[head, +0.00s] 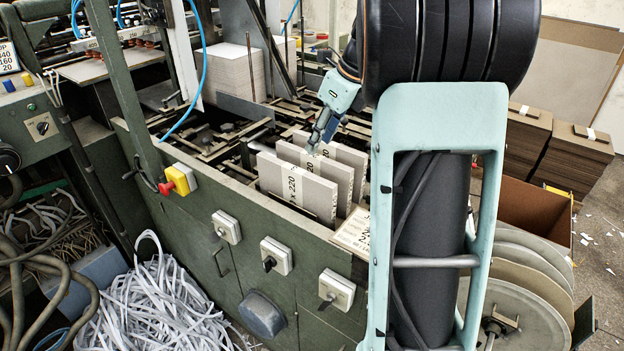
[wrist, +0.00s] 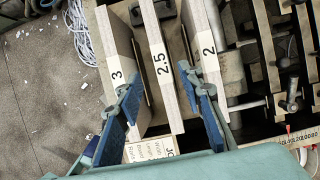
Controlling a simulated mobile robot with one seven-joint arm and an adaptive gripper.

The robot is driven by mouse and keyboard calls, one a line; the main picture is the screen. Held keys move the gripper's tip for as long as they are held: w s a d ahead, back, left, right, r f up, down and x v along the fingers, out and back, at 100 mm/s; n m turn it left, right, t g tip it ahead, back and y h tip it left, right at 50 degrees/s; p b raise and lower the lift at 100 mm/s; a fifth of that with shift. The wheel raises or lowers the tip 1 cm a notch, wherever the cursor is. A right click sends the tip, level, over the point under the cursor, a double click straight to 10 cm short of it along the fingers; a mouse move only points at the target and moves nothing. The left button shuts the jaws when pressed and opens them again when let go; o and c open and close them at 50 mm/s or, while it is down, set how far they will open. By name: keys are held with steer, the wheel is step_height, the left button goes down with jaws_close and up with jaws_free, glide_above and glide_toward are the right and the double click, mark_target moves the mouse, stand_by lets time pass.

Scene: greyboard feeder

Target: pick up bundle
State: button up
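Three grey board bundles with white paper bands stand upright on edge, side by side with gaps between them. In the wrist view they are marked 3 (wrist: 116,62), 2.5 (wrist: 161,50) and 2 (wrist: 208,55). In the head view they sit in the machine's bay: the front one (head: 296,190), the middle one (head: 322,168) and the rear one (head: 347,156). My gripper (wrist: 160,80) is open, its blue-padded fingers on either side of the 2.5 bundle in the picture, with nothing between them gripped. In the head view my gripper (head: 318,140) is at the bundles' top edges; its fingertip depth is unclear.
The green machine wall (head: 225,180) runs in front of the bundles. Metal rails and rods (wrist: 285,60) lie behind them. A tall board stack (head: 235,72) stands at the back left. A labelled card (wrist: 150,150) lies near the bundles. Paper strips (head: 160,300) heap on the floor.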

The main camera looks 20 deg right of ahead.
mark_target(315, 156)
steer(key=x, duration=0.5)
steer(key=shift+w+f, duration=0.2)
steer(key=shift+f, duration=0.15)
steer(key=shift+c, duration=0.2)
jaws_close()
steer(key=shift+r, duration=0.1)
